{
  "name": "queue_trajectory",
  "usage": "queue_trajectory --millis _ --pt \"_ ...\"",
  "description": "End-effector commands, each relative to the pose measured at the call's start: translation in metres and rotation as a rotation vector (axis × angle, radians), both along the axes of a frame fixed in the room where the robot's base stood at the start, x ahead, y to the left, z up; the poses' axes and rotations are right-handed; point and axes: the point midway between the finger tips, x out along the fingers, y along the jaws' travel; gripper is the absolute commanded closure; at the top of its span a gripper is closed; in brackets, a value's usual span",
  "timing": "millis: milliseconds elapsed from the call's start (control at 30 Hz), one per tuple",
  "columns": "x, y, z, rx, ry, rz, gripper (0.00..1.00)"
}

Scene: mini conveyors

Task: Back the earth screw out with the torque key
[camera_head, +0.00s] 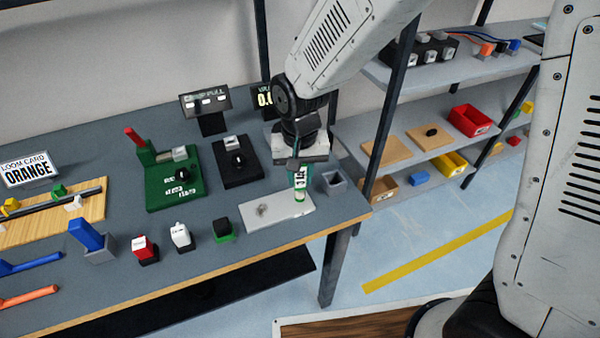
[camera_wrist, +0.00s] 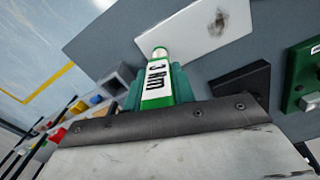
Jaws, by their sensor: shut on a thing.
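My gripper (camera_head: 300,168) is shut on the torque key (camera_head: 300,187), a green and white piece with dark lettering. In the wrist view the key (camera_wrist: 157,78) sits between the teal fingers and its label seems to read 3 Nm. The key points down over the right part of a pale metal plate (camera_head: 276,215) near the bench's right front. I cannot tell whether its tip touches the plate. A dark smudge (camera_head: 262,210) marks the plate's left part and shows in the wrist view (camera_wrist: 218,23). I cannot make out the earth screw; the key may hide it.
A grey hollow holder (camera_head: 334,182) stands right of the plate. A black block with a knob (camera_head: 238,162) and a green lever fixture (camera_head: 175,182) stand to the left. Small coloured blocks line the front. Shelves with bins (camera_head: 470,121) are at the right.

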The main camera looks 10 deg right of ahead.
Motion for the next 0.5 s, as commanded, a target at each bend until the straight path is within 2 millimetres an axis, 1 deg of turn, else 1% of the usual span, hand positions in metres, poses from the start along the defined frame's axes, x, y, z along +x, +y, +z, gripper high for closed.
queue_trajectory --millis 300,400,500 --pt "0.0 0.0006 0.0001 0.0 0.0 -0.483 1.0" --pt "-0.0001 0.0007 0.0001 0.0 0.0 -0.614 1.0" --pt "-0.0001 0.0008 0.0001 0.0 0.0 -0.69 1.0"
